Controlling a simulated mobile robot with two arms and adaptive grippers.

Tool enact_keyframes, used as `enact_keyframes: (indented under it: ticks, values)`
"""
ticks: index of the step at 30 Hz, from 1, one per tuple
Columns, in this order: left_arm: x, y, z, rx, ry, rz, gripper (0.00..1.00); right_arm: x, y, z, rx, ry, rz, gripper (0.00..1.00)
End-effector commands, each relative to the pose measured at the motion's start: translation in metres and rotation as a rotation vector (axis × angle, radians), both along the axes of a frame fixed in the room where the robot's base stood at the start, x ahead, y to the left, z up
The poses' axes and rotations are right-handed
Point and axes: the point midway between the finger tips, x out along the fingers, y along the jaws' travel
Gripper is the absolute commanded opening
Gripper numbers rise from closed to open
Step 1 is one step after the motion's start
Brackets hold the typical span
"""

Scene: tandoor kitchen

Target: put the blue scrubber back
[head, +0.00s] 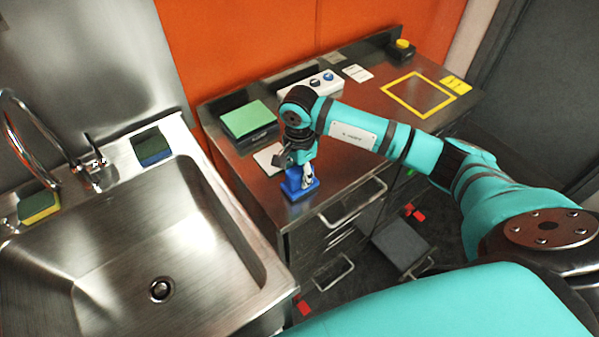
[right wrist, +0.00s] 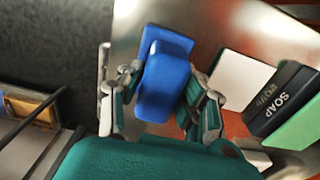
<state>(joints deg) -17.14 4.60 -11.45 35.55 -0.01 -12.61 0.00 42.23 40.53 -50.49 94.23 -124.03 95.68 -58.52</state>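The blue scrubber (head: 296,191) is at the near left corner of the steel counter, with a flat base and a raised upper part. My right gripper (head: 303,174) points down over it. In the right wrist view, the fingers of my right gripper (right wrist: 163,80) stand on both sides of the scrubber's upper part (right wrist: 165,85), very close to it. Whether they press on it is not clear. The scrubber's base (right wrist: 172,40) seems to rest on the counter. My left gripper is not in view.
A white card (head: 268,159) and a dark soap holder (right wrist: 281,99) with a green pad (head: 247,118) lie beside the scrubber. A button panel (head: 313,84) and yellow square outline (head: 418,95) are farther back. The sink (head: 200,235) is left, with sponges (head: 151,147) (head: 38,207) on its rim.

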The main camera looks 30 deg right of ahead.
Motion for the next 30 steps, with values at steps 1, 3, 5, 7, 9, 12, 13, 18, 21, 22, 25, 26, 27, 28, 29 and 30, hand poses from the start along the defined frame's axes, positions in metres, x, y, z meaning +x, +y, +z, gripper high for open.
enact_keyframes:
  ticks: [1, 3, 5, 7, 9, 12, 13, 18, 21, 22, 25, 26, 27, 28, 29, 30]
  values:
    - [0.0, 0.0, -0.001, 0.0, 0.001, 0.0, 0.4, 0.0, 0.0, 0.0, 0.0, 0.0, 0.0, 0.4]
    - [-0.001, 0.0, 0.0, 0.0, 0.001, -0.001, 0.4, 0.0, 0.0, 0.0, 0.0, 0.0, 0.0, 0.49]
    - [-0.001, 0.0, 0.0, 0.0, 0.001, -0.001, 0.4, 0.0, 0.0, 0.0, 0.0, 0.0, 0.0, 0.57]
    - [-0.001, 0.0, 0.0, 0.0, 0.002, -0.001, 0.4, 0.0, 0.0, 0.0, 0.0, 0.0, 0.0, 0.58]
    - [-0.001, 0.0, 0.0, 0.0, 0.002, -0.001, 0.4, 0.0, 0.0, 0.0, 0.0, 0.0, 0.0, 0.58]
    - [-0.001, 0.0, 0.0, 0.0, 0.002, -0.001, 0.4, 0.0, 0.0, 0.0, 0.0, 0.0, 0.0, 0.58]
    - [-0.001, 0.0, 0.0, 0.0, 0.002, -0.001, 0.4, 0.0, 0.0, 0.001, 0.0, 0.0, 0.0, 0.58]
    - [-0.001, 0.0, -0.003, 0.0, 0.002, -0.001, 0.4, 0.001, 0.0, 0.011, 0.002, -0.005, 0.001, 0.58]
    - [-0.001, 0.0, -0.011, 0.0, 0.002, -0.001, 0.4, 0.002, 0.0, 0.029, 0.0, -0.007, 0.001, 0.58]
    - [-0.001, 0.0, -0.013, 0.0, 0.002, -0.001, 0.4, 0.002, 0.0, 0.035, 0.0, -0.007, 0.001, 0.58]
    - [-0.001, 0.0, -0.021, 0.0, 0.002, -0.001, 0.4, 0.002, 0.0, 0.058, 0.0, -0.008, 0.0, 0.58]
    - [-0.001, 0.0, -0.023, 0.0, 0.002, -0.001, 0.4, 0.002, 0.0, 0.065, 0.0, -0.008, 0.001, 0.58]
    - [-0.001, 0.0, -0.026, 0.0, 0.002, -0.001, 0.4, 0.002, 0.0, 0.074, -0.001, -0.007, 0.001, 0.58]
    - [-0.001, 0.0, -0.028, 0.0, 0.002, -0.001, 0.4, 0.002, 0.0, 0.08, 0.0, -0.008, 0.0, 0.58]
    - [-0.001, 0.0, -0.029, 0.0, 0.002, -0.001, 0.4, 0.002, 0.0, 0.086, 0.0, -0.006, -0.001, 0.58]
    - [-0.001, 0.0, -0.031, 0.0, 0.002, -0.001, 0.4, 0.002, 0.0, 0.093, 0.001, -0.007, 0.0, 0.58]
